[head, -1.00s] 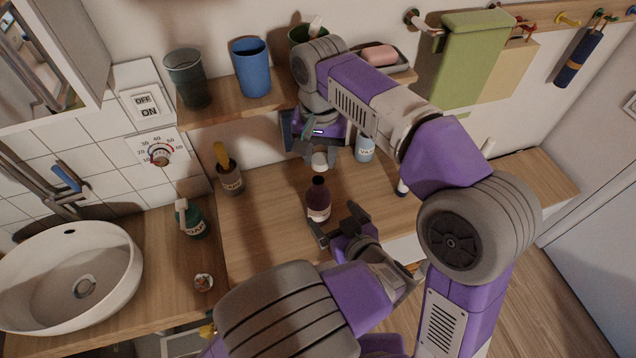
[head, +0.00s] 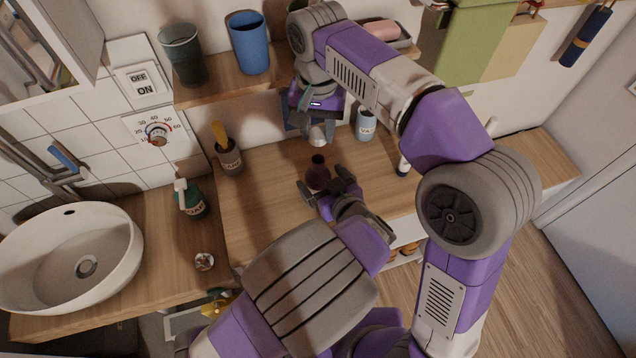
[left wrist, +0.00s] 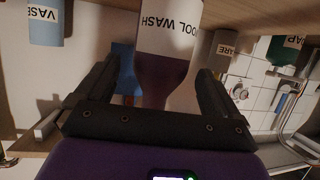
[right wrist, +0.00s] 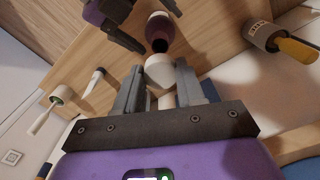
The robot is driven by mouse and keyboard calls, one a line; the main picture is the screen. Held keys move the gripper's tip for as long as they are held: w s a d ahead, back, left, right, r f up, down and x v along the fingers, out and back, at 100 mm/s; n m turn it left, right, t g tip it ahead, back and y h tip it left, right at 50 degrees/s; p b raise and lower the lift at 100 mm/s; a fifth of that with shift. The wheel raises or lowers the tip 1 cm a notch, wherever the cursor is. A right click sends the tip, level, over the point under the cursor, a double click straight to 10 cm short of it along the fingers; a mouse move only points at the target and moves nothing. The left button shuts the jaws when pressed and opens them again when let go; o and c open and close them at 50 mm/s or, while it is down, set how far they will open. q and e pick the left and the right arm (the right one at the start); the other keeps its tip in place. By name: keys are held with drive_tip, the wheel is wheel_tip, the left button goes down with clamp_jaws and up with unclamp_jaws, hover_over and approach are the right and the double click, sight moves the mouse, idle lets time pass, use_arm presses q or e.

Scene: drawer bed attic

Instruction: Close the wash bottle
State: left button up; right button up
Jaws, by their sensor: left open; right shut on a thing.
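The wash bottle (head: 318,174) is dark purple-brown with an open neck and stands upright on the wooden counter. Its white label, reading "OOL WASH", shows in the left wrist view (left wrist: 170,30). My left gripper (head: 322,182) is open, with its fingers on either side of the bottle; contact cannot be told. My right gripper (right wrist: 160,74) is shut on a white cap (right wrist: 160,68), which also shows in the head view (head: 317,136). The cap is held above and a little behind the bottle, apart from its dark mouth.
A shelf (head: 215,90) with a dark cup (head: 184,55) and blue cup (head: 249,42) runs behind. A vase bottle (head: 366,125) stands right of the right gripper. A brown holder (head: 229,158), a green soap bottle (head: 190,200) and a sink (head: 75,255) are left. Counter around the bottle is mostly clear.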

use_arm(q)
drive_tip(key=x, duration=0.5)
drive_tip(key=c, duration=1.5)
use_arm(e)
hover_over(319, 160)
drive_tip(key=shift+a+f, duration=0.1)
drive_tip(key=shift+f, duration=2.4)
drive_tip(key=shift+f, duration=0.9)
use_arm(q)
drive_tip(key=shift+d+r, duration=0.1)
use_arm(e)
drive_tip(key=shift+s+f, duration=0.1)
drive_tip(key=shift+f, duration=0.9)
drive_tip(key=shift+r, duration=0.1)
